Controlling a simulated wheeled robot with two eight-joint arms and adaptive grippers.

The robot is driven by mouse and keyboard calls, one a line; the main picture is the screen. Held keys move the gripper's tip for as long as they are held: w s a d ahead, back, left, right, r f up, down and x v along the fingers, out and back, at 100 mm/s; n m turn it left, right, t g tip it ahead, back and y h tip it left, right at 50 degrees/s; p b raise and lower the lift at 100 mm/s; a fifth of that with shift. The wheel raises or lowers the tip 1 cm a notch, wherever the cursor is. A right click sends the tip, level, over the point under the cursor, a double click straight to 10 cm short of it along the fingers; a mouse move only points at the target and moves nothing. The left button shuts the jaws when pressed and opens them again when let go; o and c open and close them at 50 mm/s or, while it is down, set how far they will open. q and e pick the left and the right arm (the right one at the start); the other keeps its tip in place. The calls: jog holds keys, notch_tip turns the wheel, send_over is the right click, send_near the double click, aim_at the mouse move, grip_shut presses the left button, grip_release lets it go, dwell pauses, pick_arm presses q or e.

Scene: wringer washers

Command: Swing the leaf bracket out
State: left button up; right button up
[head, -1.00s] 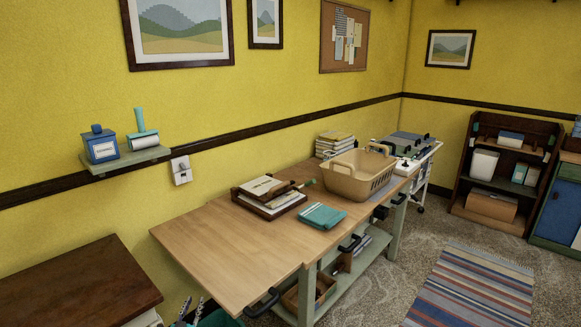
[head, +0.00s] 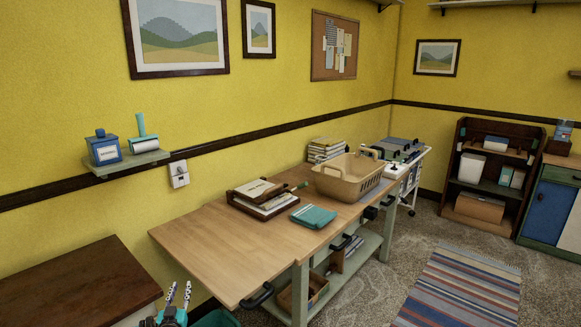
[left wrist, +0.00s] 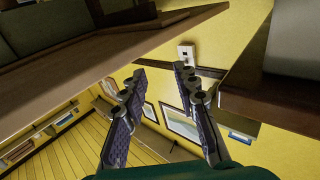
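The wooden worktable has a raised leaf (head: 205,255) at its near left end, level with the rest of the top. A black curved handle (head: 257,297) shows at the leaf's front edge. I cannot make out the leaf bracket; the leaf hides the space beneath it. My left gripper (head: 179,288) is at the bottom of the head view, just left of the leaf's near corner and apart from it. In the left wrist view its two fingers (left wrist: 160,73) are spread with nothing between them. My right gripper is not in view.
A dark-topped cabinet (head: 75,285) stands left of my left gripper, leaving a narrow gap to the leaf. A tan basket (head: 347,178), a teal folded cloth (head: 313,216) and a book tray (head: 262,203) sit on the table. A striped rug (head: 462,288) lies right.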

pick_arm(q)
jog(key=s+d+r+n+g+y, duration=0.1)
jog(key=s+d+r+g+y, duration=0.1)
jog(key=s+r, duration=0.5)
jog(key=s+d+r+n+g+y, duration=0.1)
jog(key=s+r+n+g+y, duration=0.15)
jog(key=r, duration=0.85)
jog(key=s+d+f+m+g+h, duration=0.1)
jog(key=s+d, duration=0.4)
jog(key=s, duration=0.6)
jog(key=s+d+f+m+g+h, duration=0.2)
jog(key=s+d, duration=0.4)
jog(key=s, duration=0.5)
jog(key=s+d+f+m+g+h, duration=0.2)
jog(key=s+d, duration=0.4)
jog(key=s, duration=0.5)
notch_tip(320, 180, down, 2)
jog(key=shift+d+f+g+h, duration=0.2)
jog(key=shift+g+h, duration=0.65)
